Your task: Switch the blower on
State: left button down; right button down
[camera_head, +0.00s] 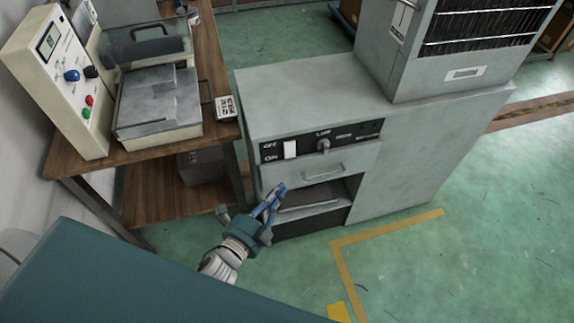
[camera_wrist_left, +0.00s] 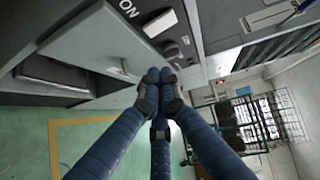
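A white rocker switch (camera_head: 290,150) sits on the black control strip of a grey machine (camera_head: 330,95), beside the letters OFF above and ON below. I cannot tell which way it is pressed. It also shows in the left wrist view (camera_wrist_left: 160,22), near the word ON. A round knob (camera_head: 323,146) is right of it, under the word LAMP. My left gripper (camera_head: 279,189) is in front of the machine, below the switch and near the drawer front. In the wrist view its blue fingers (camera_wrist_left: 158,78) meet at the tips, with nothing visible between them. My right gripper is out of view.
A drawer handle (camera_head: 322,172) juts out below the strip, above an open recess (camera_head: 315,195). A wooden bench (camera_head: 215,140) with a beige device (camera_head: 75,85) stands to the left. Green floor with a yellow line (camera_head: 345,275) lies free in front of the machine.

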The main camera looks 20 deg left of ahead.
pick_arm(q)
send_near(295, 156)
jog(key=w+d, duration=0.2)
jog(key=d, duration=0.1)
jog(key=w+a, duration=0.1)
jog(key=w+a+p, duration=0.1)
jog(key=shift+w+f, duration=0.35)
jog(key=shift+w, duration=0.05)
